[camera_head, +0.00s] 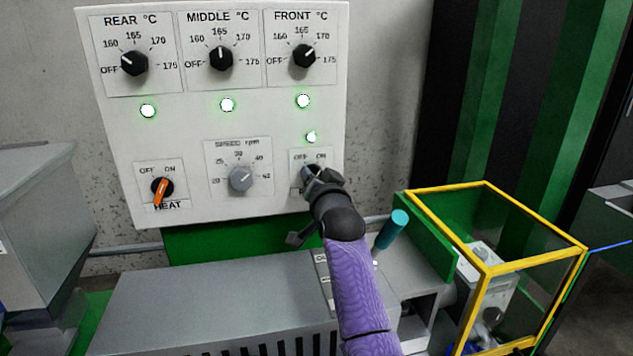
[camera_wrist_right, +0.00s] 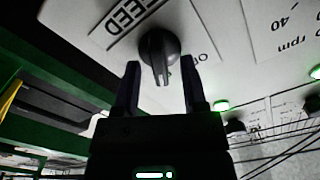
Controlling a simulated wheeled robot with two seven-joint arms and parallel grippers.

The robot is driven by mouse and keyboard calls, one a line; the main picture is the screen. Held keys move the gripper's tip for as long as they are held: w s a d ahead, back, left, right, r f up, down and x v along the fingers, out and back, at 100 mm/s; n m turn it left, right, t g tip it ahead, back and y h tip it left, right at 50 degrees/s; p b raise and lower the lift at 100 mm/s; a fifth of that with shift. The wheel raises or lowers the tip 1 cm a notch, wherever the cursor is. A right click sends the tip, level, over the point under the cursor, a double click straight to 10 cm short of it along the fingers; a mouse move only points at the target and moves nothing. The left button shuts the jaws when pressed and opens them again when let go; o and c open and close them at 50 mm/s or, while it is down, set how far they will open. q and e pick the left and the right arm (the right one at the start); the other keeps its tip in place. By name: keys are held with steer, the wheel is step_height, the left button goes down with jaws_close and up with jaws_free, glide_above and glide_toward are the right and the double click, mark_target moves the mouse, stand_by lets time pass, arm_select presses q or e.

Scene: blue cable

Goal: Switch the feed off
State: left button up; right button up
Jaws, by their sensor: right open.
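The feed knob (camera_head: 311,170) is a small dark knob at the lower right of the white panel (camera_head: 200,125), mostly hidden by my right gripper (camera_head: 318,178) in the head view. In the right wrist view the feed knob (camera_wrist_right: 158,52) shows grey, with the FEED label (camera_wrist_right: 128,18) upside down beside it. The fingers of my right gripper (camera_wrist_right: 160,72) stand open, one on each side of the knob, with gaps between. I cannot tell for sure where the knob points. A green light (camera_head: 311,137) above it is lit. My left gripper is not in view.
The grey speed knob (camera_head: 241,179) and the orange heat switch (camera_head: 162,189) are to the left. Three black temperature knobs, including the front one (camera_head: 304,56), are above. A yellow-framed guard (camera_head: 487,270) and a teal handle (camera_head: 392,229) are at the right, below the panel.

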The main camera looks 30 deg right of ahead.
jaws_close()
stand_by(0.4)
steer(key=n+p, duration=0.2)
steer(key=n, duration=0.2)
steer(key=n+p, duration=0.2)
steer(key=n, duration=0.2)
steer(key=n+p, duration=0.1)
steer(key=n, duration=0.2)
steer(key=shift+a+n+p, duration=0.3)
steer(key=shift+n+p, duration=0.1)
steer(key=shift+n, duration=0.3)
jaws_free()
